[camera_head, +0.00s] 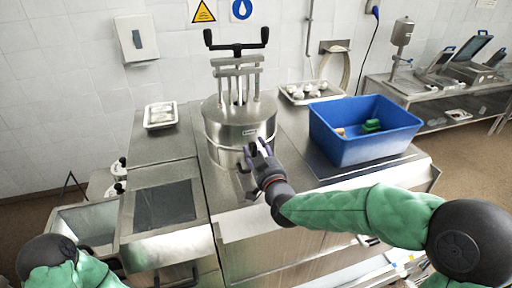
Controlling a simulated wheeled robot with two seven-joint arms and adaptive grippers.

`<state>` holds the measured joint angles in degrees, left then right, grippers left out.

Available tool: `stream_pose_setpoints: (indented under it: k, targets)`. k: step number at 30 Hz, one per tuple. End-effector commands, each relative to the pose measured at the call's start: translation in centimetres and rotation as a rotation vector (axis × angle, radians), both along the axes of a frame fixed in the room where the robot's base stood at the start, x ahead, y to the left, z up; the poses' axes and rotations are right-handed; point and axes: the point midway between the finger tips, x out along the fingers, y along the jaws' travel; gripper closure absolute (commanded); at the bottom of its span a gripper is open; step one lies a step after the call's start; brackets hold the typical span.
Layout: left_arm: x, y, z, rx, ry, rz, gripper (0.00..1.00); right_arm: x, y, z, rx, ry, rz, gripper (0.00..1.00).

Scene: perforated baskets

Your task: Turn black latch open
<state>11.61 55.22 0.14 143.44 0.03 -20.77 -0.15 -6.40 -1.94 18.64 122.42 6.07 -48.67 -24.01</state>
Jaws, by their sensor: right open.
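A round steel vessel (225,128) stands on the steel counter, with a frame and a black T-shaped handle (236,46) on top. My right gripper (257,150) is open at the front right of the vessel, close to its wall. A small dark part that may be the black latch (243,168) shows just left of the gripper. The gripper partly covers this area, so I cannot tell the latch's position or whether the fingers touch it. My left arm shows only at the bottom left corner, and its gripper is out of view.
A blue bin (345,150) with a green item inside stands on the counter to the right. A tray of white items (308,93) lies behind it, and another tray (160,115) lies left of the vessel. A sink (85,223) is at lower left.

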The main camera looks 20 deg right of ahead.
Motion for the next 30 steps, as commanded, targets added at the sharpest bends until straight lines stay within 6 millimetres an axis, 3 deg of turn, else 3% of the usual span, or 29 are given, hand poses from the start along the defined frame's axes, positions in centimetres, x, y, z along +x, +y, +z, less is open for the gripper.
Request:
stream_pose_setpoints:
  k: [14,15,20,30]
  targets:
    - [0.01,0.0,0.23,0.0,0.0,0.0,1.0,1.19,0.06,-0.08,0.0,0.001,0.001,0.54]
    - [0.01,0.0,0.23,0.0,0.0,0.0,1.0,1.18,0.06,-0.08,0.0,0.001,0.001,0.56]
    - [0.02,0.0,0.23,0.0,0.0,0.0,1.0,1.17,0.05,-0.08,0.0,0.001,0.0,1.0]
    - [0.02,0.0,-0.39,0.0,0.0,0.0,1.0,1.16,-0.01,-0.23,0.025,0.002,-0.001,1.0]
